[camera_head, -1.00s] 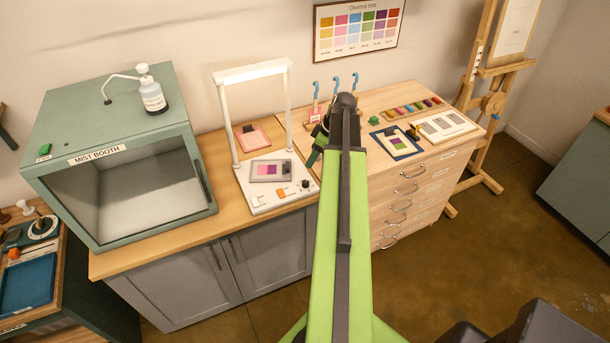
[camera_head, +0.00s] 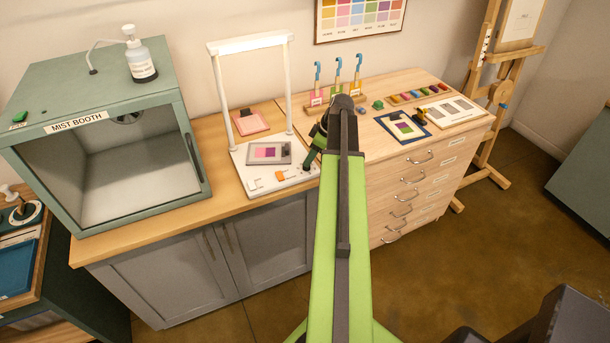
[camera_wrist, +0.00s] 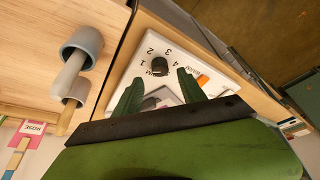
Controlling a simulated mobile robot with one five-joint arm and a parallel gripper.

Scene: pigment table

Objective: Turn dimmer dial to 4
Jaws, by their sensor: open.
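The dimmer dial (camera_wrist: 159,65) is a black knob on the white base panel (camera_wrist: 190,62) of the light stand, with numbers 1 to 4 printed around it in the wrist view. Which number it points to is too small to tell. My gripper (camera_wrist: 157,85) is open, its two green fingers apart, with the dial just beyond and between the fingertips. No contact shows. In the head view my gripper (camera_head: 311,158) is at the right end of the white light stand (camera_head: 262,184), and the dial is hidden behind it.
An orange switch (camera_wrist: 202,80) sits beside the dial, and a swatch card (camera_head: 268,153) lies on the stand. The mist booth (camera_head: 110,135) is left; a dark-blue-framed card (camera_head: 403,127) lies right.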

